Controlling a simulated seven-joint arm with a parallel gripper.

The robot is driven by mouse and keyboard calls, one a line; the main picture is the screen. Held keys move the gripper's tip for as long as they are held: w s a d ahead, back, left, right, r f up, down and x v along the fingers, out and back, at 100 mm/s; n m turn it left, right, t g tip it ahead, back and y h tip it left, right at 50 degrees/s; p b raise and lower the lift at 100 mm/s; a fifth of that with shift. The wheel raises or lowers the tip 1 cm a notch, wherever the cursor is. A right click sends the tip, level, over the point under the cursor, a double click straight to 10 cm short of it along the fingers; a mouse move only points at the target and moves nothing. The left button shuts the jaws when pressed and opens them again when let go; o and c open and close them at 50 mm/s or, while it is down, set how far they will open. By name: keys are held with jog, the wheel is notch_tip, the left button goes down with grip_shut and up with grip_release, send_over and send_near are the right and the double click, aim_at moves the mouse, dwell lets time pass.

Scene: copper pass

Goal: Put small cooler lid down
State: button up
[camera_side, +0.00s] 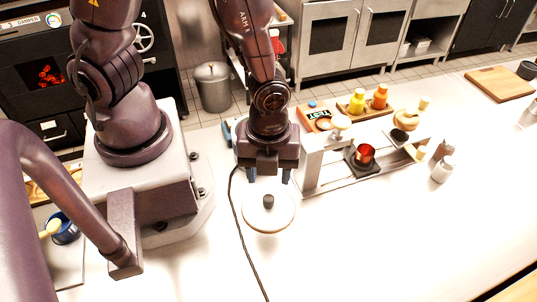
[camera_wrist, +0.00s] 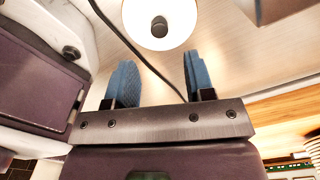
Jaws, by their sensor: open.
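The small cooler lid (camera_side: 268,215) is a round white disc with a tan rim and a dark knob on top. It lies flat on the white counter in the side view, and it also shows at the top of the wrist view (camera_wrist: 160,36). My gripper (camera_side: 268,176) is open and empty, with its two blue fingers apart. In the side view it is just behind the lid. The cooler itself is not one I can pick out.
A dark cable (camera_side: 240,225) runs along the counter left of the lid. The front right counter is clear.

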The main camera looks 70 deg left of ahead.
jog(key=shift+r, duration=1.9)
jog(key=a+r+n+t, duration=0.2)
jog(key=a+r+n, duration=0.3)
jog(key=r+n, duration=0.5)
jog(key=a+r+n+t, duration=0.3)
jog(key=a+r+n, duration=0.2)
jog(key=r+n, duration=0.6)
jog(key=shift+s+r+n+t, duration=0.3)
jog(key=shift+s+n, duration=0.15)
jog(key=shift+n, duration=0.35)
